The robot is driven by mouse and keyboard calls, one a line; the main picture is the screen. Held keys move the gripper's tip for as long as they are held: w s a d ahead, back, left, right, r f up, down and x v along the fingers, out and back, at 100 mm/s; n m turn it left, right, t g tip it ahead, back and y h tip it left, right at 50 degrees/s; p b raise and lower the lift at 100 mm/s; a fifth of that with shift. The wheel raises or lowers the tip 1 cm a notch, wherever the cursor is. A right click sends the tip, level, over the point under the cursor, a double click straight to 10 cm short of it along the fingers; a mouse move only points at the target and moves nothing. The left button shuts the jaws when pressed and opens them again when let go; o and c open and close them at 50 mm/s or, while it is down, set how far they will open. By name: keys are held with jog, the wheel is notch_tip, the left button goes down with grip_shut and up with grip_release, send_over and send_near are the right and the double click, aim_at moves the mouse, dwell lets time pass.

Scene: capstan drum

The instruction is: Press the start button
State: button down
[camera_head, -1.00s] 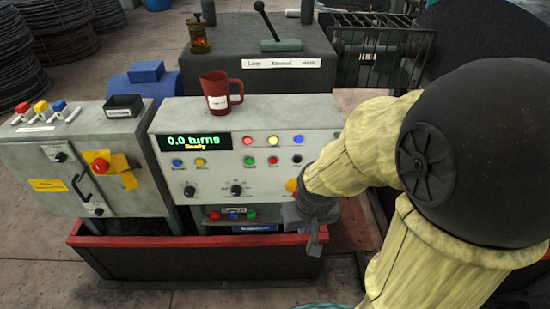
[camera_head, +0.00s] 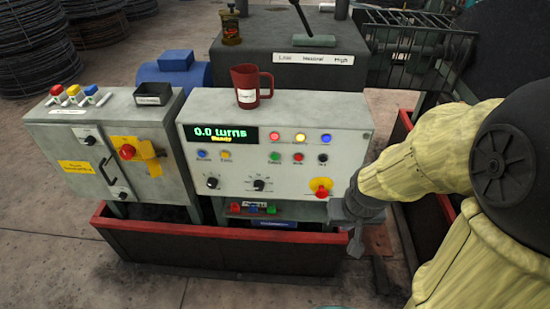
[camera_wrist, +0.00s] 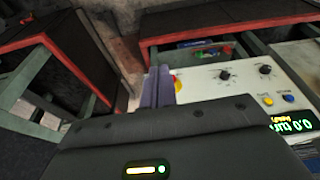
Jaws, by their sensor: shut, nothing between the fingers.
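The pale control panel (camera_head: 230,178) faces me, its display (camera_head: 222,134) reading "0.0 turns" and "Ready". A green button (camera_head: 275,157) sits in its lower button row, beside a red button (camera_head: 298,157) and a black one; their small labels are too blurred to read surely. My gripper (camera_head: 356,246) is shut and empty, pointing down just right of the panel's lower right corner, touching no button. In the wrist view its fingers (camera_wrist: 158,86) overlap the panel's edge beside the red-and-yellow stop button (camera_wrist: 176,83). The green button is not visible there.
A lower shelf holds red, blue and green buttons (camera_head: 253,209). A red mug (camera_head: 248,98) stands on the panel's top. A grey cabinet (camera_head: 60,150) with a yellow-backed red switch is at left. A red-rimmed low barrier (camera_head: 200,231) runs in front.

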aim_at(274, 157)
jog(key=w+a+f+n+t, duration=0.15)
jog(key=w+f, duration=0.25)
jog(key=w, duration=0.4)
jog(key=w+a+f+t+y, duration=0.3)
jog(key=w+a+y, duration=0.2)
jog(key=a, duration=0.2)
jog(key=w+a+f+t+y, duration=0.3)
jog(key=w+a+y, duration=0.3)
jog(key=a, duration=0.2)
jog(key=shift+w+a+f+t, duration=0.25)
jog(key=shift+f+t, duration=0.1)
jog(key=shift+t, duration=0.4)
jog(key=shift+w+d+m, duration=0.1)
jog(key=shift+w+m, duration=0.05)
jog(key=shift+m, duration=0.1)
jog(key=shift+w+d, duration=0.15)
jog(key=shift+w, duration=4.2)
